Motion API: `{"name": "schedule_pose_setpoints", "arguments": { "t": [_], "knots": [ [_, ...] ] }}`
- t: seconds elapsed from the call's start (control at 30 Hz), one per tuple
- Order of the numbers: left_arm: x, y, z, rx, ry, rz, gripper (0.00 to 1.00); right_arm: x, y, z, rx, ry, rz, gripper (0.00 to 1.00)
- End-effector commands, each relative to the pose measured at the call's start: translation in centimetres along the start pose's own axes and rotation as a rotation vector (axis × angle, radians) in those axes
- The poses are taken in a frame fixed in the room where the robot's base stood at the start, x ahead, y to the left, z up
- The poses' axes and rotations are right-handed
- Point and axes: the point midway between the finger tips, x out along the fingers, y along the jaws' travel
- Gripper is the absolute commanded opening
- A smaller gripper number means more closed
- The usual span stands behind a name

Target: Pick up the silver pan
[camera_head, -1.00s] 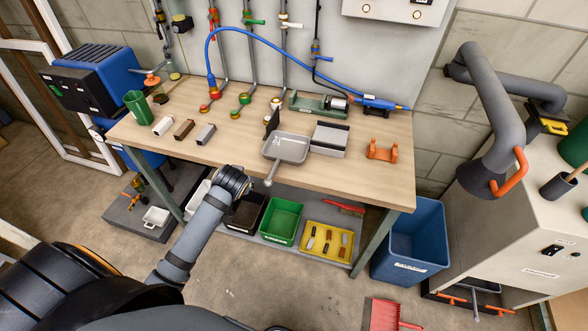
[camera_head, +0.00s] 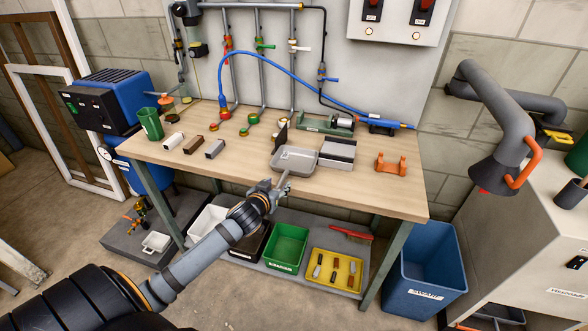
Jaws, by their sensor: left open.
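The silver pan (camera_head: 294,159) lies on the wooden workbench near its front edge, right of the middle. It is a shallow grey square pan with its handle pointing toward me over the bench's front edge. My left gripper (camera_head: 279,184) is open at the handle's end, just in front of the bench edge. The fingers and the handle overlap in this view, so I cannot tell whether they touch. My right gripper is not in view.
A grey box (camera_head: 337,153) stands close right of the pan, with an orange holder (camera_head: 391,164) farther right. Small blocks (camera_head: 194,144) and a green cup (camera_head: 150,123) are on the left. Green (camera_head: 287,247) and yellow (camera_head: 334,271) bins sit on the shelf below.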

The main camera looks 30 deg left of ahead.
Motion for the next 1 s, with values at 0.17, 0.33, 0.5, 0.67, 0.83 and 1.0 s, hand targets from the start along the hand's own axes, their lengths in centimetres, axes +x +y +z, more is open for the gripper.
{"name": "schedule_pose_setpoints", "arguments": {
  "t": [0.17, 0.33, 0.5, 0.67, 0.83, 1.0],
  "knots": [
    [0.8, 0.1, 0.0, 0.001, 0.0, 0.001, 0.49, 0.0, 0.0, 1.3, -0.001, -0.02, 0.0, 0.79],
    [2.9, 0.2, -0.3, -0.004, 0.0, 0.0, 0.49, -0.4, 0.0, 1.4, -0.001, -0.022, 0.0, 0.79],
    [5.5, 0.2, -0.2, -0.001, -0.001, 0.0, 0.49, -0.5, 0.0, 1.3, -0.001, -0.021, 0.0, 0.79],
    [5.9, 0.2, -0.1, 0.002, -0.001, 0.002, 0.49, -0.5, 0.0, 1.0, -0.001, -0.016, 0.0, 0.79],
    [5.9, 0.2, -0.1, 0.002, -0.001, 0.002, 0.41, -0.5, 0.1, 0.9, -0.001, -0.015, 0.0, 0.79],
    [5.9, 0.2, -0.1, 0.002, -0.001, 0.001, 0.18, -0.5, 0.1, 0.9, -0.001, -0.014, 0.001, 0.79]
  ]
}}
